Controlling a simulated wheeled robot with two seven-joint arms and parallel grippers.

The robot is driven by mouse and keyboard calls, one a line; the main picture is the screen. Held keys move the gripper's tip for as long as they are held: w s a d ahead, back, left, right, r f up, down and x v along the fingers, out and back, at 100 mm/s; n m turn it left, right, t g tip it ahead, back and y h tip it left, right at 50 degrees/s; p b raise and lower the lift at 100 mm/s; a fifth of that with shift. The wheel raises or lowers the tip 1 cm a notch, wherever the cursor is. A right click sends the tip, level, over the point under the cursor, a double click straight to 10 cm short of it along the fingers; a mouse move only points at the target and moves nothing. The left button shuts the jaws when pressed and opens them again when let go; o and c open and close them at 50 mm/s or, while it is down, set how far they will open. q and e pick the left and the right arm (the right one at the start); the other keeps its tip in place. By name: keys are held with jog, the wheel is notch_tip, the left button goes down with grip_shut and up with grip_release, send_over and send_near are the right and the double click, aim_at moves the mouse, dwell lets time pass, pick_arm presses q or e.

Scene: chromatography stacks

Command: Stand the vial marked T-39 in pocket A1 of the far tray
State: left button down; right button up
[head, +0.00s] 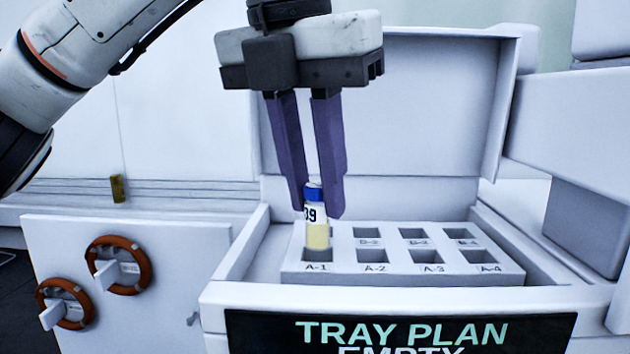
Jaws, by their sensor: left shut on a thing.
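The vial (317,232) has a blue cap, a white label reading "39" and yellowish liquid; the rest of its label is out of sight. It is upright, with its lower end at pocket A-1 (317,254) of the white tray (340,275). I cannot tell how deep it sits in the pocket. My left gripper (318,200) points down from above, its purple fingers shut on the vial near the cap. The other labelled pockets that show look empty. My right gripper is not in view.
The tray lies inside a white box with its lid (390,110) raised behind. A sign (400,332) reading "TRAY PLAN" is on the front. Two orange-ringed knobs (118,265) are at left. A white structure (570,130) crowds the right side.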

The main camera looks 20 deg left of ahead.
pick_arm(q)
jog(key=shift+f, duration=0.15)
jog(key=shift+f+b, duration=1.05)
jog(key=shift+f, duration=0.15)
jog(key=shift+f, duration=0.1)
jog(key=shift+f+b, duration=0.5)
jog(key=c, duration=1.1)
grip_release()
